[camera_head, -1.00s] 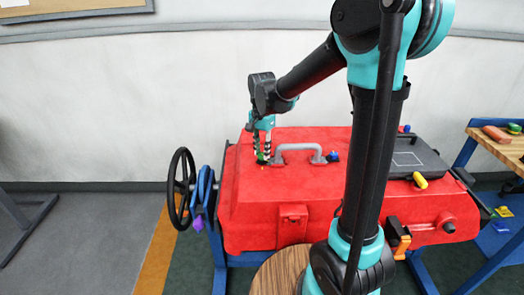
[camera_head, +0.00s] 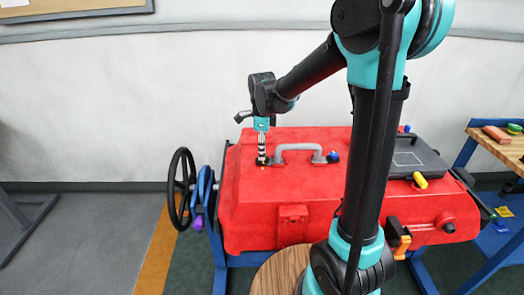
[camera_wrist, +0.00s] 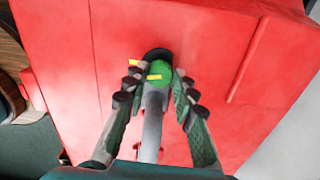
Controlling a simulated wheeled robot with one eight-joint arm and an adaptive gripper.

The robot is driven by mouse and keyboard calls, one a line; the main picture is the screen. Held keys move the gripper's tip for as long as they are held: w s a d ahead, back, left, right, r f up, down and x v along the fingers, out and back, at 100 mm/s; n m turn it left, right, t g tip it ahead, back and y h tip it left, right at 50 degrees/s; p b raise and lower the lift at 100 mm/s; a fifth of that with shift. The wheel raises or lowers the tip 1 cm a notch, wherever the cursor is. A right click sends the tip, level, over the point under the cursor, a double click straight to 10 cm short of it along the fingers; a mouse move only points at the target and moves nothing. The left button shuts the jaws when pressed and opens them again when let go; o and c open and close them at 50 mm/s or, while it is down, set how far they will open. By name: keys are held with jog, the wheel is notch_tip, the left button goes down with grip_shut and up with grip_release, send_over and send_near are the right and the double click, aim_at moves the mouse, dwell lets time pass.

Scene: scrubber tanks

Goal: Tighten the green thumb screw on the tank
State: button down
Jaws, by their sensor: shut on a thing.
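The red tank (camera_head: 255,205) stands on a blue frame in the middle of the head view. The green thumb screw (camera_wrist: 160,73) shows in the wrist view on the tank's top, with a yellow mark on it and a black base behind it. In the head view the gripper hides the screw. My gripper (camera_head: 262,160) points down at the left end of the grey handle (camera_head: 297,149). In the wrist view its two fingers (camera_wrist: 157,80) lie on either side of the screw, shut on it.
A black handwheel (camera_head: 181,190) and a purple knob (camera_head: 197,222) are at the tank's left. A blue knob (camera_head: 333,157) sits past the handle's right end. A dark panel (camera_head: 408,160) with a yellow handle (camera_head: 420,180) lies further right. A workbench (camera_head: 508,147) stands at the far right.

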jog(key=shift+m, duration=1)
jog(key=c, duration=1.2)
grip_release()
notch_tip(320, 180, up, 12)
jog(key=shift+r, duration=0.1)
